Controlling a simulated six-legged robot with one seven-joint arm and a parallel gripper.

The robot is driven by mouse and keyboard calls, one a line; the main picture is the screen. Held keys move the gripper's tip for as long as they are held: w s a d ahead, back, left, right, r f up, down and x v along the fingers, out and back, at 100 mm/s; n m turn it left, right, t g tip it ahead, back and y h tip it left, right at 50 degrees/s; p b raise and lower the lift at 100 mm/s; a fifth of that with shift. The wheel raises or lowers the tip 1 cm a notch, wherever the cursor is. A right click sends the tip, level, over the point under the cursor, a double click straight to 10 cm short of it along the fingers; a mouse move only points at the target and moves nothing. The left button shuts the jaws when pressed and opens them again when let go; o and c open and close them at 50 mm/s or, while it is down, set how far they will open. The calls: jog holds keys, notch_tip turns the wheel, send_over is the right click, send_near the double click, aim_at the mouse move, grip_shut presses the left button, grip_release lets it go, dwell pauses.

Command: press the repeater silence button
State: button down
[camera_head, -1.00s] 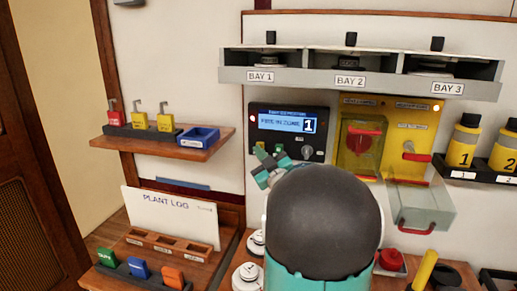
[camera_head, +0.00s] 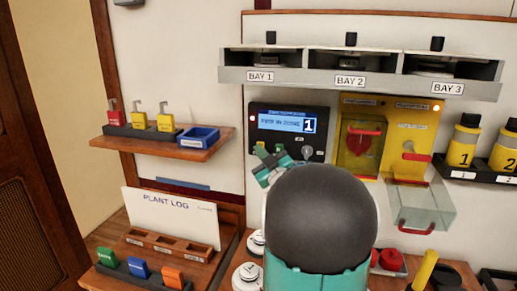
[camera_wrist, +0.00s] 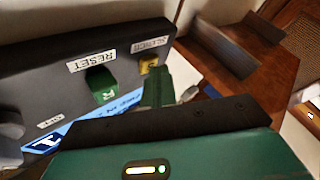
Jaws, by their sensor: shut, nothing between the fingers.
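The repeater panel (camera_head: 285,132) is a dark box on the wall with a lit blue display (camera_head: 282,122) and a "1" at its right. In the wrist view a yellow button (camera_wrist: 147,66) sits under a SILENCE label (camera_wrist: 150,45), partly covered by my gripper. A green button (camera_wrist: 102,85) under a RESET label sits beside it. My gripper (camera_wrist: 153,82) is shut and empty, its tips at the yellow button's lower edge; I cannot tell whether they touch. In the head view my gripper (camera_head: 262,158) is at the panel's lower left.
Yellow housings with a clear cover (camera_head: 360,145) and an open clear box (camera_head: 422,205) are right of the panel. A bay shelf (camera_head: 300,78) runs above. A wooden shelf (camera_head: 180,147) with padlocks is at left. My arm hides part of the counter.

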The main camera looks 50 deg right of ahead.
jog(key=shift+s+a, duration=0.2)
jog(key=shift+a, duration=0.25)
jog(key=s+a, duration=0.2)
jog(key=a, duration=0.3)
jog(key=shift+s, duration=0.4)
jog(key=shift+a, duration=0.1)
dwell(0.6)
